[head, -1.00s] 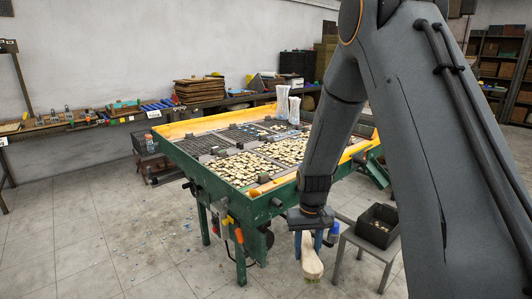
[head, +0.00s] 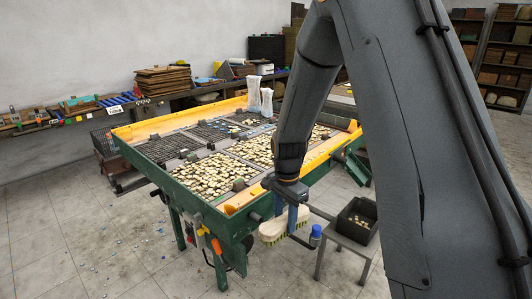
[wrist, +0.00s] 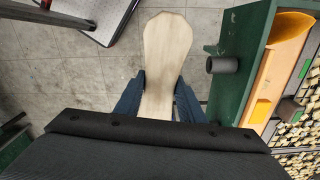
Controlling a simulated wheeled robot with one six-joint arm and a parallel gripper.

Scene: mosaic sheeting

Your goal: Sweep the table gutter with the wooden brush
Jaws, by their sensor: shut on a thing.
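My gripper (head: 292,218) is shut on the wooden brush (head: 271,231), a pale wooden block with light bristles underneath. In the head view the brush is held level, just outside the near side of the green table (head: 190,205). In the wrist view the brush's rounded wooden back (wrist: 166,50) sticks out beyond the blue fingers (wrist: 158,98), over the floor and apart from the table's green wall. The yellow-orange gutter (head: 240,199) runs inside the table rim, and it also shows at the right of the wrist view (wrist: 281,66). Any debris in it is too small to tell.
Mesh panels with pale mosaic pieces (head: 213,177) fill the table top. A grey stool (head: 340,245) with a black bin (head: 356,220) stands right of the brush. A grey pipe stub (wrist: 222,65) juts from the table wall. Open floor lies at the front left.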

